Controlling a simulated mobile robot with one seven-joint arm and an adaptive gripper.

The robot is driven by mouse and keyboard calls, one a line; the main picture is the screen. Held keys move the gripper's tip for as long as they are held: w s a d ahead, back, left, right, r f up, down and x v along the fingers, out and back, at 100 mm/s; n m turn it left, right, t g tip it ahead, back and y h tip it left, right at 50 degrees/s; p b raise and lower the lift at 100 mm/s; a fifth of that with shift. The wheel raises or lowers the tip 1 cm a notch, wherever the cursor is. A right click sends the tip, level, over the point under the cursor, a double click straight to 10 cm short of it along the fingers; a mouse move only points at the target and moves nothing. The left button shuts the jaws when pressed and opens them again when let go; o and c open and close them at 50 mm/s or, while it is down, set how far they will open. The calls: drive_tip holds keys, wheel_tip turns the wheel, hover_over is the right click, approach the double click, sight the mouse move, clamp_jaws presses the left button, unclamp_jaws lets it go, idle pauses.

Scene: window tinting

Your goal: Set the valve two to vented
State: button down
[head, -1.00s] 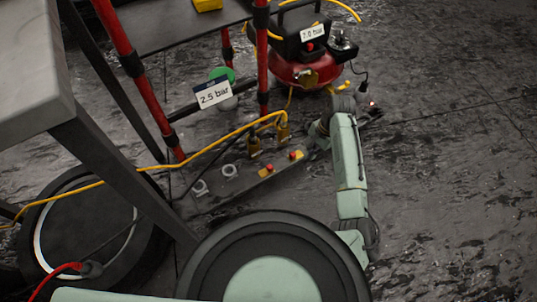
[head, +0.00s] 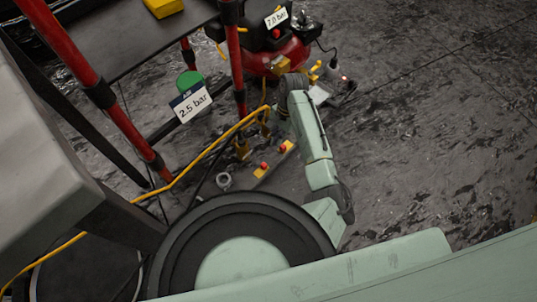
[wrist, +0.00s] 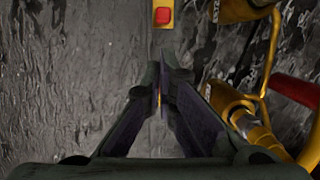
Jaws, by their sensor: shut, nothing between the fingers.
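A grey strip on the floor carries two red knobs on yellow bases, a nearer one (head: 264,167) and a farther one (head: 284,147). I cannot tell which belongs to valve two, nor read any vented mark. Brass fittings (head: 242,149) stand beside the strip. In the wrist view a red knob on a yellow base (wrist: 162,15) is at the top edge, ahead of my gripper (wrist: 160,92). My gripper is shut and empty, its tips apart from that knob. Brass fittings (wrist: 232,100) lie close to its right. In the head view my arm hides the gripper.
A red compressor (head: 285,58) with a 7.0 bar label stands at the back. A 2.5 bar sign (head: 191,102) hangs by the red-legged frame (head: 239,70). A yellow hose (head: 205,152) runs past the fittings. A grey table (head: 60,150) is at left; open floor (head: 430,130) lies right.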

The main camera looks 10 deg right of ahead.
sight(264, 166)
drive_tip(key=b+x, duration=0.2)
drive_tip(key=x, duration=0.8)
drive_tip(key=shift+d, duration=0.1)
idle(0.3)
